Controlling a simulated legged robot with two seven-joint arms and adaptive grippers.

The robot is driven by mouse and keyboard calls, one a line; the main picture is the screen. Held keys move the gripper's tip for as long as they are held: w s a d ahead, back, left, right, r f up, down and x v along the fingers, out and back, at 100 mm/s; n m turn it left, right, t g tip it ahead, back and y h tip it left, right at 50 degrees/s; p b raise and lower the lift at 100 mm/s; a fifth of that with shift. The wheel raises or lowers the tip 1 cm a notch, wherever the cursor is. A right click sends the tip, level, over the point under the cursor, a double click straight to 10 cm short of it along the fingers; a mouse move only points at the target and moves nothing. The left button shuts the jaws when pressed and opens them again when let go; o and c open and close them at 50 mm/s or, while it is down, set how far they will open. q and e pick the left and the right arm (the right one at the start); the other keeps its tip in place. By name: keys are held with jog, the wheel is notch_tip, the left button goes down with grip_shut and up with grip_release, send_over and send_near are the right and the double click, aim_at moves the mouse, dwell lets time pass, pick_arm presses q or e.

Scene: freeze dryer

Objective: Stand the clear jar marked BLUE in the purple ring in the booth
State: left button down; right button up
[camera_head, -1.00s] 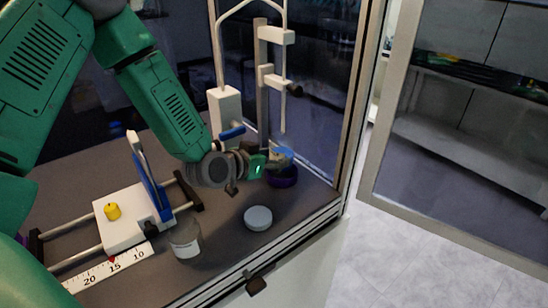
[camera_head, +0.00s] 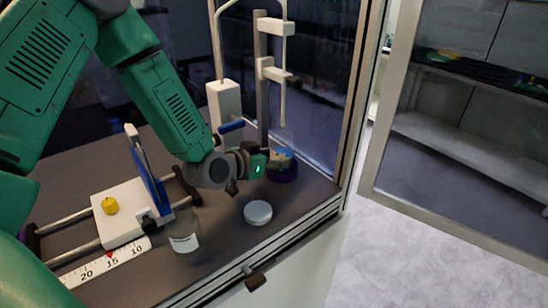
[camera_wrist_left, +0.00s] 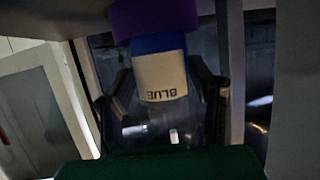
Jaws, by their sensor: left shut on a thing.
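The clear jar marked BLUE (camera_head: 286,154) has a blue lower part and is at the far right of the booth deck in the head view. Its white label (camera_wrist_left: 162,78) reads BLUE, upside down, in the left wrist view. My left gripper (camera_head: 270,162) is shut on the jar. The purple ring (camera_head: 284,174) is directly under the jar; it also shows in the left wrist view (camera_wrist_left: 152,17) against the jar's blue end. The jar looks upright. I cannot tell whether its base rests fully inside the ring. My right gripper is out of view.
Another clear jar with a white label (camera_head: 184,243) and a round white lid (camera_head: 257,212) stand near the front. A white sliding device (camera_head: 118,213) with rails and a ruler (camera_head: 105,263) is at left.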

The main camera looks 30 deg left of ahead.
pick_arm(q)
jog(key=shift+f, duration=0.25)
dwell(0.3)
jog(key=shift+f+b, duration=0.5)
jog(key=shift+b, duration=0.1)
jog(key=c, duration=0.7)
grip_release()
jog(key=shift+s, duration=0.15)
jog(key=v, duration=0.7)
